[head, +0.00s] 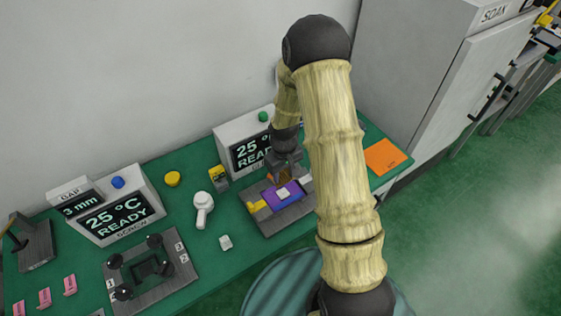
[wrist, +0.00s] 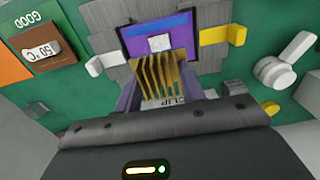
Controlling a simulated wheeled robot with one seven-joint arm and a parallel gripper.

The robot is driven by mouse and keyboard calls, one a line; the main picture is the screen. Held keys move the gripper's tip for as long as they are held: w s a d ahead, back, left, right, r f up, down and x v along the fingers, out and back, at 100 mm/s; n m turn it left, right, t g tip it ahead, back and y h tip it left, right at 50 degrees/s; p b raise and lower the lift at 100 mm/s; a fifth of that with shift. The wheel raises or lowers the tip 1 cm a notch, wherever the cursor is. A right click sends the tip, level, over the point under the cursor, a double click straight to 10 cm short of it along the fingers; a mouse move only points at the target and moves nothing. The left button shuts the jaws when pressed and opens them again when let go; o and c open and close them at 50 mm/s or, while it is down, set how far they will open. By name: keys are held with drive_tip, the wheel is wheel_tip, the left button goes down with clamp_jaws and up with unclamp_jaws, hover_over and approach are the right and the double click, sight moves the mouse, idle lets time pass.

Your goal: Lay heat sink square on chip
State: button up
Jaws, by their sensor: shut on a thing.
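The heat sink (wrist: 160,72), copper-coloured with upright fins, is gripped between the fingers of my gripper (wrist: 160,88) in the wrist view. The chip (wrist: 160,43) is a small pale square on a purple-blue board (wrist: 183,22); it stands clear of the heat sink in that view. In the head view the chip (head: 283,193) shows on the board (head: 270,198), with my gripper (head: 284,174) just behind it. The heat sink is mostly hidden there by the fingers. Its underside and exact height over the board cannot be told.
A yellow lever (wrist: 222,35) and a white lever (wrist: 103,64) flank the board on its grey fixture. A display box (head: 240,140) stands close behind.

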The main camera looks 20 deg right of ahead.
sight(283, 193)
idle(0.4)
drive_tip(key=shift+w+f, duration=0.1)
drive_tip(key=shift+f, duration=0.05)
drive_tip(key=shift+a+f+b, duration=0.2)
drive_tip(key=shift+f+b, duration=0.35)
drive_tip(key=shift+b, duration=0.05)
drive_tip(key=shift+d+f+b, duration=0.15)
drive_tip(key=shift+f+b, duration=0.35)
drive_tip(key=shift+f, duration=0.2)
drive_tip(key=shift+d+f+b, duration=0.1)
drive_tip(key=shift+f+b, duration=0.35)
drive_tip(key=shift+f, duration=0.2)
drive_tip(key=shift+s+f+b, duration=0.25)
drive_tip(key=shift+f+b, duration=0.25)
drive_tip(key=shift+f, duration=0.1)
drive_tip(key=shift+w+a+f+b, duration=0.1)
drive_tip(key=shift+f+b, duration=1)
drive_tip(key=shift+f, duration=0.55)
drive_tip(key=o, duration=1.2)
